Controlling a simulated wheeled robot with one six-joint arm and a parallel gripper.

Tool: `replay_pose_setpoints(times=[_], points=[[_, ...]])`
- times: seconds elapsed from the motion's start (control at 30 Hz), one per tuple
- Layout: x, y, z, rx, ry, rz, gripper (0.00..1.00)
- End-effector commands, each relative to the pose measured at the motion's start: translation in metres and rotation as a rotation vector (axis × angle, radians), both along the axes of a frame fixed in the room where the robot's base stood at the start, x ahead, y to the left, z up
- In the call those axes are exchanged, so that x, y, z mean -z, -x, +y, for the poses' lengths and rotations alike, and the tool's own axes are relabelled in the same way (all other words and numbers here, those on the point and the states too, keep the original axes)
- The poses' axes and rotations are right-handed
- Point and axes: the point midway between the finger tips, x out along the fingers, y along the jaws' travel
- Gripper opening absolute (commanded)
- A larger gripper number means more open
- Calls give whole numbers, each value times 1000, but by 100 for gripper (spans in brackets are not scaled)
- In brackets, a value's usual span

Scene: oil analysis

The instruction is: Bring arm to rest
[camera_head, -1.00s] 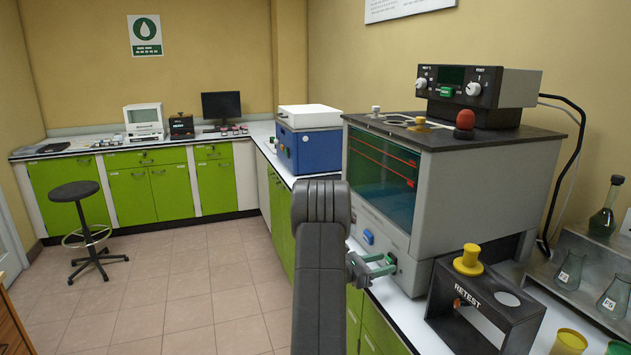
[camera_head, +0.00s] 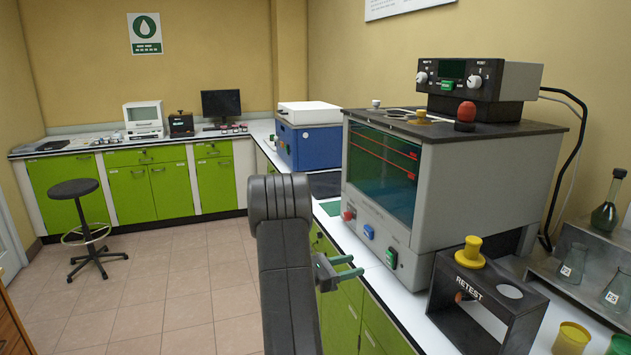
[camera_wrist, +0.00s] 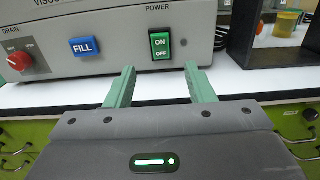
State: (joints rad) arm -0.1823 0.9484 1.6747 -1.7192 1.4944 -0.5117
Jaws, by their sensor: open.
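My gripper (camera_head: 345,267) is open and empty, with two green fingers in front of the counter edge. In the wrist view my gripper (camera_wrist: 157,88) shows its fingers apart, with nothing between them. Beyond them is the front panel of the grey viscosity bath (camera_head: 470,185). The panel carries a green power switch (camera_wrist: 160,44), a blue FILL button (camera_wrist: 85,46) and a red drain knob (camera_wrist: 19,61). The fingers look clear of the panel. My dark arm stands in the lower middle of the head view.
A black RETEST stand (camera_head: 487,302) with a yellow-capped item (camera_head: 470,252) stands right of the bath. Flasks (camera_head: 573,262) stand on a shelf at the far right. A blue box (camera_head: 308,142) is farther back.

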Motion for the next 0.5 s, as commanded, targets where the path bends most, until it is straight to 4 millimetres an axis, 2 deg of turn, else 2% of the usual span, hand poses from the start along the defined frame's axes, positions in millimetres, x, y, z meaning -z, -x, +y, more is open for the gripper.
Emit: replay_pose_setpoints(times=[0.03,0.23,0.3,0.5], points=[[2,3,10,-4,-1,1,49],[1,14,38,-2,-1,0,49],[-1,9,20,6,0,1,49],[-2,-3,-13,5,0,0,49]])
